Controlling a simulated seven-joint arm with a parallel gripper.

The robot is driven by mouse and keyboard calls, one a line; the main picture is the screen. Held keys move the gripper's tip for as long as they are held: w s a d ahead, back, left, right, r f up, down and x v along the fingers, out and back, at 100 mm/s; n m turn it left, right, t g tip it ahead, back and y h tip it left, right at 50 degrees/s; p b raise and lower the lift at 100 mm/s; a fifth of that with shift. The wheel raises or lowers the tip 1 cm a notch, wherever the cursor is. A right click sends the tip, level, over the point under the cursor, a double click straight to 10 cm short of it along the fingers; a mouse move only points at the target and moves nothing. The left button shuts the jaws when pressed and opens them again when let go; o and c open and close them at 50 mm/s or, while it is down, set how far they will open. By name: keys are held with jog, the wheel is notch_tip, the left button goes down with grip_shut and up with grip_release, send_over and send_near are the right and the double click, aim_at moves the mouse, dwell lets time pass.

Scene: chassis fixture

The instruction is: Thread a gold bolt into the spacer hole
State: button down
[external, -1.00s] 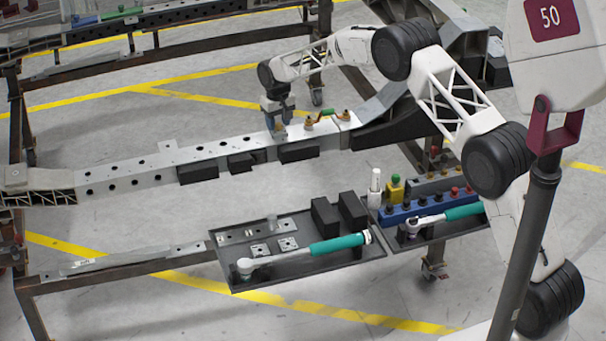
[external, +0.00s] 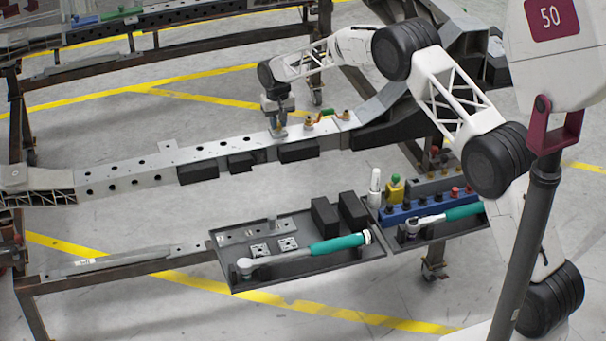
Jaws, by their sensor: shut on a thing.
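My gripper (external: 279,128) points down at the upper face of the long grey chassis beam (external: 130,173), left of the fitted gold bolts. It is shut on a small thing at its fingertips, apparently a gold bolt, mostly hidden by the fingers. The fingertips are at or just above the beam. The spacer and its hole are too small or covered to make out, so I cannot tell how deep the bolt sits. A gold bolt (external: 308,122) stands on the beam just right of my gripper, and another gold bolt (external: 345,114) stands farther right.
A small green-and-red handled piece (external: 325,114) lies between the two standing bolts. Below the beam, a dark tray (external: 230,283) holds a teal-handled wrench (external: 335,245), plates and black blocks. A second tray (external: 437,238) holds another wrench and coloured parts. Black blocks hang along the beam's front.

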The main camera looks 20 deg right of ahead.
jog(key=m, duration=0.6)
jog(key=shift+m, duration=0.4)
jog(key=m, duration=0.6)
jog(key=shift+f, duration=0.15)
jog(key=shift+m, duration=0.3)
jog(key=m, duration=0.6)
jog(key=shift+f, duration=0.15)
jog(key=shift+m, duration=1.8)
jog(key=shift+m, duration=0.3)
jog(key=shift+f+m, duration=0.1)
jog(key=shift+m, duration=1)
